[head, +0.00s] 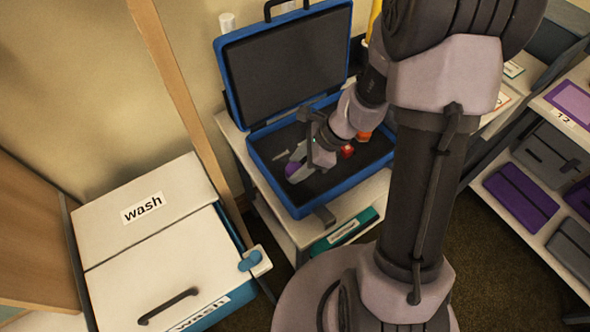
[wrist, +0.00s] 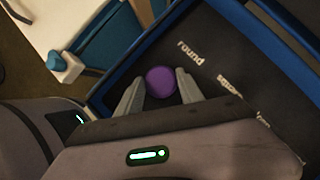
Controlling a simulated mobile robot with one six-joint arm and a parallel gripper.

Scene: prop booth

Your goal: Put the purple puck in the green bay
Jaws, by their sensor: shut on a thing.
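The purple puck (wrist: 161,81) sits between the two fingertips of my gripper (wrist: 160,76) in the wrist view. My gripper is shut on it. In the head view my gripper (head: 299,160) is inside the open blue case (head: 258,150), at its left side. A bit of the purple puck (head: 291,169) shows there beside the fingers. I cannot tell whether the puck touches the case floor. A green-fronted bin (head: 366,219) with a white label is below the case; its label is too small to read.
The case lid (head: 288,60) stands open at the back. Red and orange pieces (head: 347,151) lie in the case. A white box marked "wash" (head: 105,215) stands at the left. Shelves with purple and grey bins (head: 520,197) are at the right. The case floor carries the word "round" (wrist: 190,53).

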